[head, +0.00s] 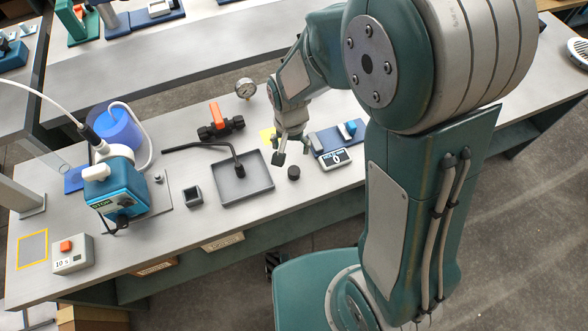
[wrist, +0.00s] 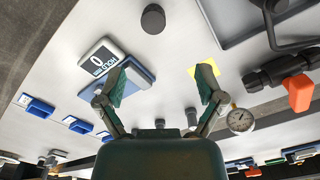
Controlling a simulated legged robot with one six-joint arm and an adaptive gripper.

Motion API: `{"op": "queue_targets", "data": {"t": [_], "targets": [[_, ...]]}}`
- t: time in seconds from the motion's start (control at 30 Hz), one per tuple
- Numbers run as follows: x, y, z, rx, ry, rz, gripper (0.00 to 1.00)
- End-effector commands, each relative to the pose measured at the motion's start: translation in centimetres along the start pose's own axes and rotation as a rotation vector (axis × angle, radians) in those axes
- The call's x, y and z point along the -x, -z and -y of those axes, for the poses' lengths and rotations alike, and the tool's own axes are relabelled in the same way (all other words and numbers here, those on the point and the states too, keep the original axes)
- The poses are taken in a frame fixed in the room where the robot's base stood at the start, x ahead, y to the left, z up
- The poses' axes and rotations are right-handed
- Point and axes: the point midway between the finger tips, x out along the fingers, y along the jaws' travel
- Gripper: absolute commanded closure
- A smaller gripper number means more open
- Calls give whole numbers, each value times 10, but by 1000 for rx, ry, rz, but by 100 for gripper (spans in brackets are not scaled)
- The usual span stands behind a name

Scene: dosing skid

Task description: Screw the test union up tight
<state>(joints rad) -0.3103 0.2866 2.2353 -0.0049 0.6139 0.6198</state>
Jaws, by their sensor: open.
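My gripper (head: 290,150) hangs over the table between the grey tray and the display box, its fingers spread and nothing between the tips. In the wrist view the two fingers (wrist: 165,82) stand wide apart above bare tabletop. I cannot pick out the test union for certain. Small grey cylindrical parts (wrist: 191,118) show low between the fingers in the wrist view, partly cut off by the gripper body. A blue block (head: 338,138) with a white-framed display reading 0 (head: 334,159) lies right of the gripper. A black round puck (head: 293,172) sits apart, in front of the gripper.
A grey tray (head: 232,195) with a black bent-handled tool (head: 236,158) lies left of the gripper. Behind it are a black valve with an orange handle (head: 216,115) and a pressure gauge (head: 245,88). A yellow patch (head: 267,137) marks the table. A blue pump (head: 115,190) stands far left.

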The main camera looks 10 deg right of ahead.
Motion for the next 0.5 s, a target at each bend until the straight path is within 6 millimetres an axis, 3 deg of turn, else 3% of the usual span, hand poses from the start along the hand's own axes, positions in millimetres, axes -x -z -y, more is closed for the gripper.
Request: {"op": "queue_targets", "data": {"t": [0.3, 0.5], "targets": [[-44, 0, -3, -6, -4, 12, 12], [-62, -1, -3, -5, -2, 9, 12]]}}
